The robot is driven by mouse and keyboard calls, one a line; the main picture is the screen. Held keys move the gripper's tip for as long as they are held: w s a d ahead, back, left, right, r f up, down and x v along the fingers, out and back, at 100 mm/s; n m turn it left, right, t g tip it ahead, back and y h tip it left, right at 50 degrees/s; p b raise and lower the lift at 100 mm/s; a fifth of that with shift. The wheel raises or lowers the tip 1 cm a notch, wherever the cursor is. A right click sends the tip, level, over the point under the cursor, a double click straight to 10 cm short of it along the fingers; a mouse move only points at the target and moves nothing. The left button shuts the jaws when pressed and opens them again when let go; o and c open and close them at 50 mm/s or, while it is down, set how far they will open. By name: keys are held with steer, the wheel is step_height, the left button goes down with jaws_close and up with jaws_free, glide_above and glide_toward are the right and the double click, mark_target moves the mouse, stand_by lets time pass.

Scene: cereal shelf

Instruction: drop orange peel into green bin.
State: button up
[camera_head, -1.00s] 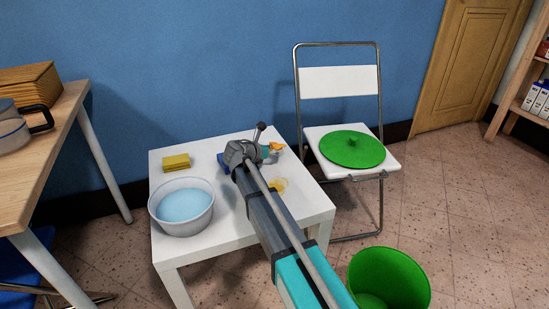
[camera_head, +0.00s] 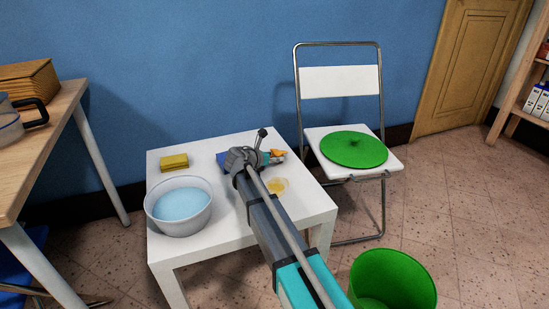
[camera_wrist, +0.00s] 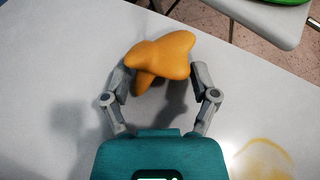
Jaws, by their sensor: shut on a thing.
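The orange peel (camera_wrist: 163,55) is an orange, lobed piece held between the two fingers of my gripper (camera_wrist: 163,80) in the wrist view. In the head view the peel (camera_head: 278,152) shows at the tip of my gripper (camera_head: 274,158), over the back right part of the white table (camera_head: 232,232). I cannot tell whether the peel touches the table top. The green bin (camera_head: 393,281) stands open on the floor at the lower right, apart from the gripper. Part of its rim is cut off by the frame edge.
A white bowl of water (camera_head: 180,226), a yellow sponge (camera_head: 174,161) and a yellow patch (camera_head: 276,186) are on the table. A green lid (camera_head: 353,149) lies on the folding chair (camera_head: 340,82).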

steer(key=shift+f, duration=0.25)
steer(key=o, duration=0.9)
steer(key=p+v, duration=0.1)
steer(key=v, duration=0.3)
steer(key=p+v, duration=0.2)
steer(key=v, duration=0.2)
steer(key=p+v, duration=0.1)
steer(key=v, duration=0.3)
steer(key=shift+s+r+p, duration=0.1)
steer(key=shift+r+p, duration=0.25)
steer(key=shift+s+a+r, duration=0.2)
steer(key=shift+s+a, duration=0.3)
